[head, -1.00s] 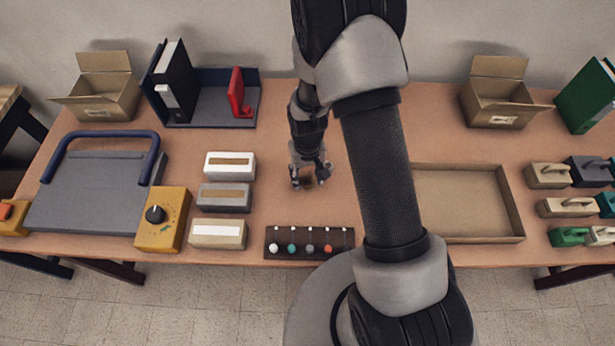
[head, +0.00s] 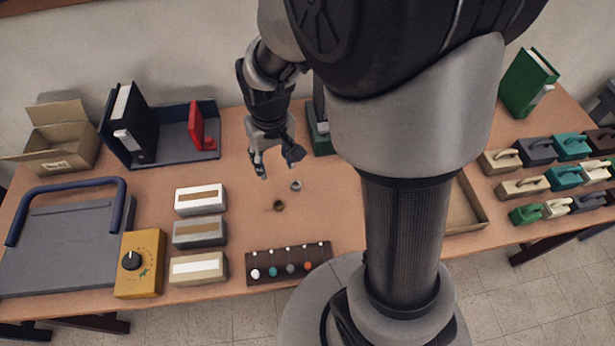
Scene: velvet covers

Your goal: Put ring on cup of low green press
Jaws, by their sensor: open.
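Two small rings or ring-like pieces lie on the table: a silver-grey one (head: 296,185) and a darker brass-coloured one (head: 279,205), apart from each other. A dark green base with an upright grey part (head: 319,133) stands at the back, largely hidden behind my arm; it may be the green press, and I cannot make out a cup on it. My gripper (head: 278,164) is open, empty, pointing down above the table just behind and left of the two small pieces.
White and grey boxes (head: 201,200) stand left of a dark rack with coloured balls (head: 288,263). A blue tray (head: 208,137) with binders stands back left. A shallow cardboard tray (head: 481,209) is partly hidden by my arm. Several handled blocks (head: 525,214) stand right.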

